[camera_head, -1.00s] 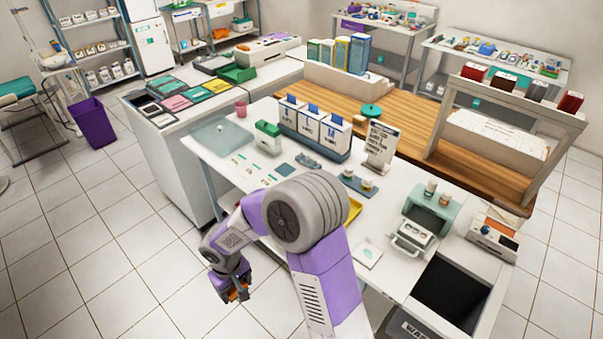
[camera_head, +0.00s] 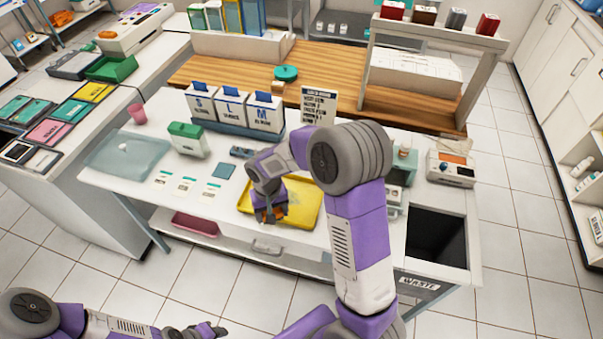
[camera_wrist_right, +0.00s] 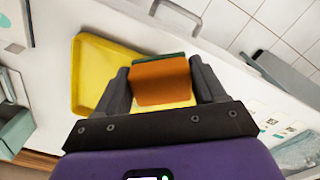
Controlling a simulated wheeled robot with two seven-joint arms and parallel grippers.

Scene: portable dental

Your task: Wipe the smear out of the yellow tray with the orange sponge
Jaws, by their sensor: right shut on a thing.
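The yellow tray (camera_head: 304,207) lies on the white counter near its front edge. It also shows in the right wrist view (camera_wrist_right: 90,75). My right gripper (camera_head: 268,214) is shut on the orange sponge (camera_wrist_right: 162,82), which has a dark green layer on its far side. The sponge is over the left front part of the tray in the head view; I cannot tell whether it touches the floor of the tray. I cannot make out a smear; the sponge and gripper hide part of the tray. My left gripper (camera_head: 208,331) is low at the bottom left, away from the counter, its jaws unclear.
Behind the tray stand white S, L and M boxes (camera_head: 232,108) and a small sign (camera_head: 319,106). A green and white box (camera_head: 188,140) and several cards (camera_head: 186,185) are to the left. A dark waste opening (camera_head: 437,236) is at the right.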

